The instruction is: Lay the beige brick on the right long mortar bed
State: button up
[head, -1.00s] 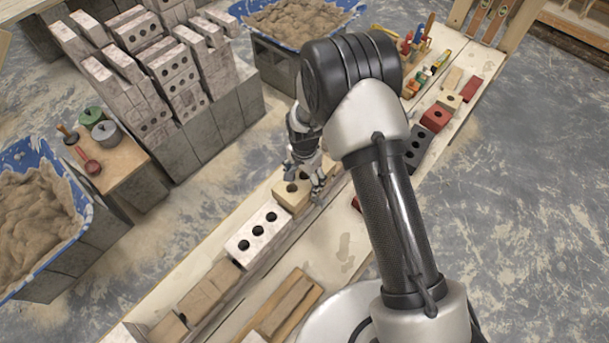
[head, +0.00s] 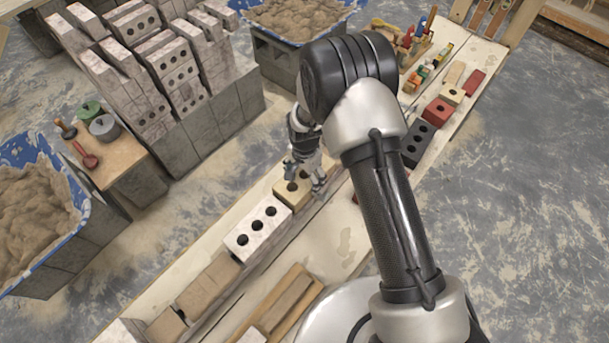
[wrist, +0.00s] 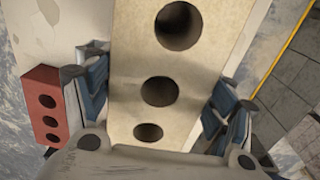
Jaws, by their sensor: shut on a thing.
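The beige brick (head: 294,189) is between the fingers of my gripper (head: 305,178), over the long bench in the head view. In the wrist view the beige brick (wrist: 165,75) shows its holed top face, with a blue-padded finger at each side. My gripper (wrist: 160,105) is shut on it. The near end of the brick lies close to a white three-holed brick (head: 257,230) in the same row. I cannot tell whether they touch. The mortar under the beige brick is hidden, and I cannot tell whether the brick rests on it.
Flat tan slabs (head: 208,285) and a wooden tray (head: 284,306) lie at the near bench end. A red brick (wrist: 45,105) lies left in the wrist view. A dark brick (head: 418,144) and tools stand farther along. Mortar tubs (head: 40,215) stand left and behind.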

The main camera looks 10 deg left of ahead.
jog(key=shift+w+f+b, duration=0.1)
jog(key=shift+f+b, duration=0.15)
jog(key=shift+b, duration=0.05)
dwell(0.4)
jog(key=o, duration=1.7)
jog(key=shift+c, duration=0.2)
jog(key=o, duration=0.5)
jog(key=shift+s+d+f, duration=0.1)
jog(key=shift+s+f, duration=0.05)
jog(key=shift+s, duration=0.1)
notch_tip(320, 180, up, 12)
jog(key=shift+w+r, duration=0.1)
